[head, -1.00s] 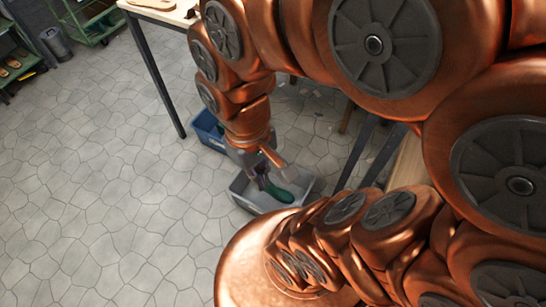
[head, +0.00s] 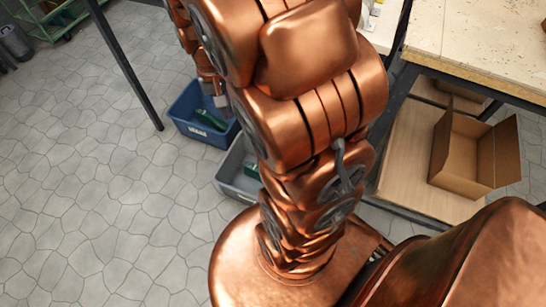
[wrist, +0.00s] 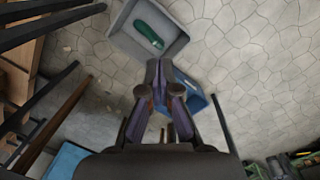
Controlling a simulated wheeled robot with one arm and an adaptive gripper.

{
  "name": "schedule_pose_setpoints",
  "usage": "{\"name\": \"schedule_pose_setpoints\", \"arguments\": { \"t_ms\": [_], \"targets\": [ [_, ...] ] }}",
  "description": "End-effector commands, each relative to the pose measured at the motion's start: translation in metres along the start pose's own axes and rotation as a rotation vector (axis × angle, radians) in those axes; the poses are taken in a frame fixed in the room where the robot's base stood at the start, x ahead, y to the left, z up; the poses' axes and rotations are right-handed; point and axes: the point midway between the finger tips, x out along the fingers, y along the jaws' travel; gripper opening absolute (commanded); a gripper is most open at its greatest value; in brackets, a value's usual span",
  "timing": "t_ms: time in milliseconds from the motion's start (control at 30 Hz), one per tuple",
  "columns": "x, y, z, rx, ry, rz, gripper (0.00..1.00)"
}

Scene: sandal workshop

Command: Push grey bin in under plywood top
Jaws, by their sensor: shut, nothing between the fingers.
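The grey bin (head: 238,188) stands on the floor beside my arm in the head view, partly hidden by it. In the wrist view the grey bin (wrist: 121,36) is at the top, with a green thing (wrist: 148,36) inside. My gripper (head: 222,99) is shut and empty. In the head view it appears over the blue bin. In the wrist view its fingertips (wrist: 158,65) point toward the near side of the grey bin; I cannot tell whether they touch. A pale, plywood-like top (head: 480,40) is at the upper right of the head view.
A blue bin (head: 196,131) with a green thing in it stands just beyond the grey bin, near a dark table leg (head: 130,75). An open cardboard box (head: 458,160) sits on a low shelf (head: 400,165) under the worktop.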

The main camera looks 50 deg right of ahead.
Motion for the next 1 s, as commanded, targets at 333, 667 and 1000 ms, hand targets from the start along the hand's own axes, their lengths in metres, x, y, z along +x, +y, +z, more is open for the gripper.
{"name": "schedule_pose_setpoints", "arguments": {
  "t_ms": [333, 667, 1000],
  "targets": [
    [0.101, 0.024, -0.081, 0.17, 0.012, 0.008, 0.0],
    [0.202, 0.053, -0.145, 0.315, 0.026, 0.007, 0.0],
    [0.32, 0.085, -0.197, 0.454, 0.035, -0.007, 0.0]
  ]
}}
